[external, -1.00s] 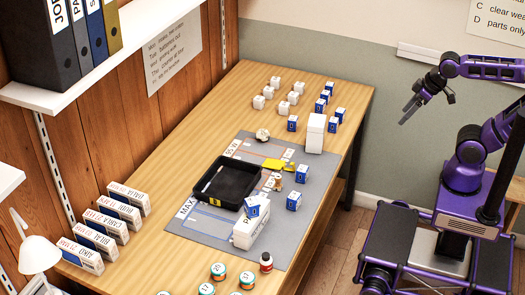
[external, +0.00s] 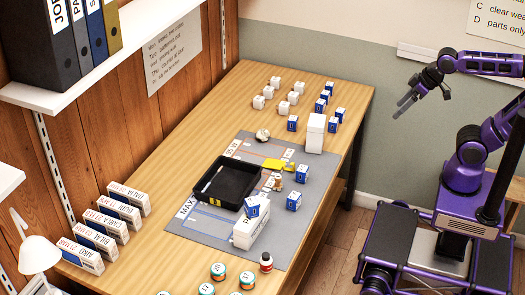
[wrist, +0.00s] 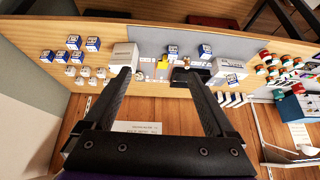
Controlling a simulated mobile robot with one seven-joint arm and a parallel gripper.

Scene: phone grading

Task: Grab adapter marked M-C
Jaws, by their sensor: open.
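No marking M-C is readable in either view, so I cannot tell which thing is that adapter. Small white blocks (external: 284,107) stand in a group at the far end of the table; they also show in the wrist view (wrist: 85,71). Small blue-and-white boxes (external: 321,106) stand in rows to their right, and also in the wrist view (wrist: 73,42). My gripper (external: 402,106) is open and empty in the air, right of the table and apart from everything. In the wrist view its two fingers (wrist: 152,76) are spread, with the table beyond them.
A grey mat (external: 210,235) holds a black tray (external: 207,201), a yellow item (external: 274,165), blue boxes and a long white box (external: 244,234). A taller white box (external: 315,134) stands by the right edge. Labelled boxes (external: 88,243) line the left; jars (external: 218,271) stand in front.

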